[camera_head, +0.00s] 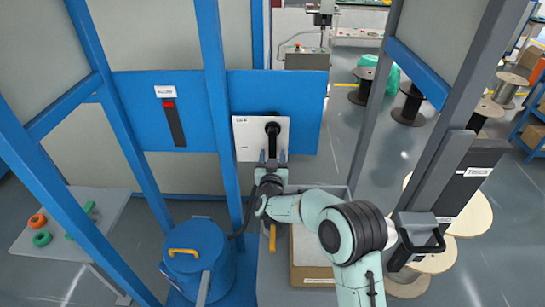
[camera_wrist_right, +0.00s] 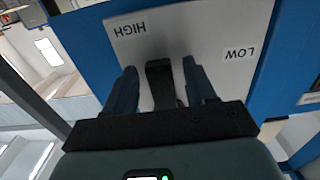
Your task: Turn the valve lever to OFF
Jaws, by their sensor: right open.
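The valve lever (camera_head: 272,133) is black, with a round hub, on a white plate (camera_head: 245,145) on the blue panel. It points down in the head view. In the right wrist view the lever (camera_wrist_right: 160,82) stands between the two fingers of my right gripper (camera_wrist_right: 162,90), which is open around it. A gap shows on each side of the lever. The wrist view shows HIGH and LOW labels on the plate; I see no readable OFF label. In the head view my right gripper (camera_head: 271,158) is at the lever's lower end. My left gripper is not in view.
A blue upright (camera_head: 218,110) stands close left of the plate. A black slot with a red part (camera_head: 169,104) is further left. A blue drum with a yellow handle (camera_head: 198,260) stands below. A cardboard box (camera_head: 312,274) and a grey post (camera_head: 455,130) are to the right.

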